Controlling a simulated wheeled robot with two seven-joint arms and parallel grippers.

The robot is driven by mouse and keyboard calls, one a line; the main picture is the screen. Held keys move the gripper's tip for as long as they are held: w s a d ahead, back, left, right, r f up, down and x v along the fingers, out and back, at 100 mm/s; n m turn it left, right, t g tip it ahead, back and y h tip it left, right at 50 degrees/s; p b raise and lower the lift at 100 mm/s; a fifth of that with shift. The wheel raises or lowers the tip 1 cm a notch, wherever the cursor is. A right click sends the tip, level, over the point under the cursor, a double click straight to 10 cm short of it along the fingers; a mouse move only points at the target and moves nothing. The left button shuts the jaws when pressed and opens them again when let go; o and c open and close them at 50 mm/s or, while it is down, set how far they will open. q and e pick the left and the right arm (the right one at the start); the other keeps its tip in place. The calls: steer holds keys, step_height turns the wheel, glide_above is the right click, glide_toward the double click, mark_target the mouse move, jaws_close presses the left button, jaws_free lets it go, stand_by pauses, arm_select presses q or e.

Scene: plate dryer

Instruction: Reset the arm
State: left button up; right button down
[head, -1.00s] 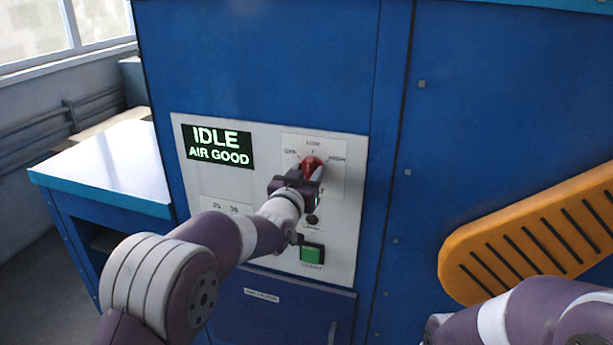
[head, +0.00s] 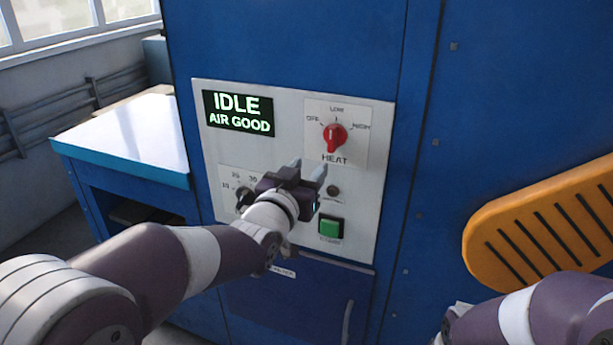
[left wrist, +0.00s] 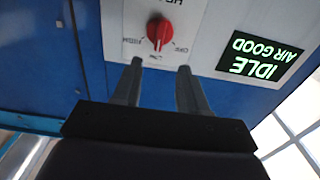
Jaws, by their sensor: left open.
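My left gripper (head: 308,172) is open and empty in front of the control panel, below the red heat knob (head: 334,137). The knob stands clear of the fingers on its dial marked OFF, LOW and HIGH. In the left wrist view the picture is upside down: the red knob (left wrist: 159,31) shows beyond the two spread fingertips (left wrist: 160,68), with a gap. My left arm comes in from the lower left. My right arm shows at the lower right; its gripper is out of view.
The white panel (head: 221,152) carries a display (head: 238,114) reading IDLE, AIR GOOD, a black dial (head: 244,197) partly behind my gripper, and a green button (head: 330,228). An orange slotted part (head: 545,215) juts at right. A blue-edged table (head: 125,140) stands at left.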

arm_select(q)
steer(key=s+a+f+g+y, duration=0.2)
steer(key=s+f+g, duration=0.2)
steer(key=f, duration=0.4)
steer(key=s+a+f+g+y, duration=0.1)
steer(key=s+a+f+g, duration=0.25)
steer(key=f, duration=0.55)
steer(key=s+a+f+n+g+y, duration=0.1)
steer(key=s+a+f+g, duration=0.3)
steer(key=s, duration=0.4)
steer(key=s+a+f+n+g+y, duration=0.1)
steer(key=s+a+f+g, duration=0.3)
steer(key=s, duration=0.5)
steer(key=shift+s+a+f+n+y, duration=0.3)
steer(key=shift+f+n, duration=0.15)
steer(key=shift+n, duration=0.25)
steer(key=shift+w, duration=0.1)
